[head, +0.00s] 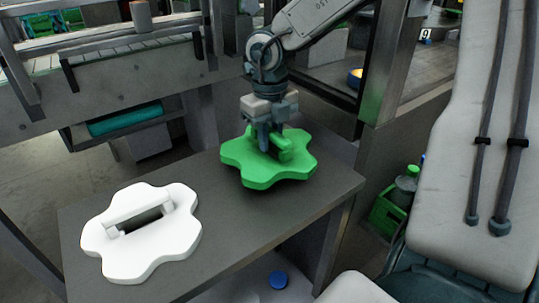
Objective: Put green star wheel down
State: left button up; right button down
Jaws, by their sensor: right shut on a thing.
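The green star wheel (257,174) is a flat lobed disc with a raised handle, at the far right part of the grey table (200,247). My right gripper (272,145) comes down from above and is shut on the handle of the green star wheel. The wheel looks level, at or just above the table top; I cannot tell whether it touches. My left gripper is not in view.
A white star wheel (128,257) with a handle lies on the left of the table. A conveyor (110,62) runs behind. A green crate with bottles (390,212) stands low at right. A blue round cap (278,280) lies below the table. Table between the wheels is clear.

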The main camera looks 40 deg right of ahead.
jog(key=shift+f, duration=1.95)
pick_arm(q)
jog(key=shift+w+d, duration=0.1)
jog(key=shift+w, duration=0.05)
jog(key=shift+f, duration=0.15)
pick_arm(e)
jog(key=c, duration=1.6)
grip_release()
jog(key=shift+f, duration=0.1)
jog(key=o, duration=0.3)
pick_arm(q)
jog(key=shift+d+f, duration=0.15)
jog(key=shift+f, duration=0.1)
